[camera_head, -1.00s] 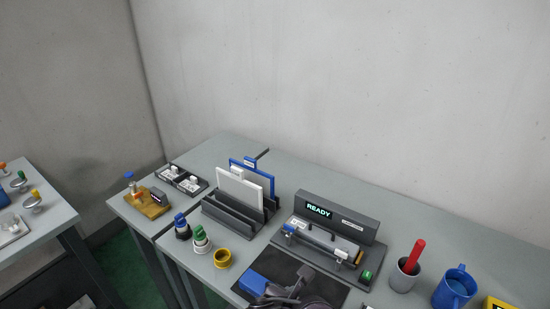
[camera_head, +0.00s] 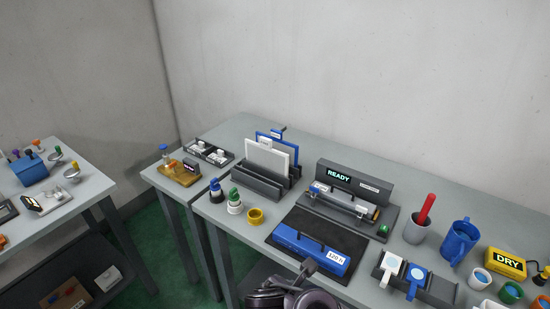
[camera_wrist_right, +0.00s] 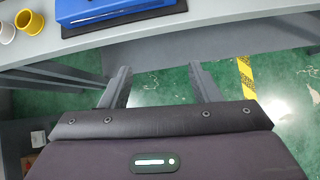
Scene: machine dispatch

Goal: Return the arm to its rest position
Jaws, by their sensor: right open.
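My right gripper (camera_wrist_right: 160,84) shows in the right wrist view with its two fingers apart and nothing between them. It hangs over the green floor, just off the front edge of the table (camera_wrist_right: 220,38). In the head view, part of my right arm (camera_head: 292,296) shows at the bottom centre, in front of the table; its fingertips are hard to make out there. The left gripper is in neither view.
A grey machine with a READY display (camera_head: 345,178) stands behind the mat. Green floor is free in front.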

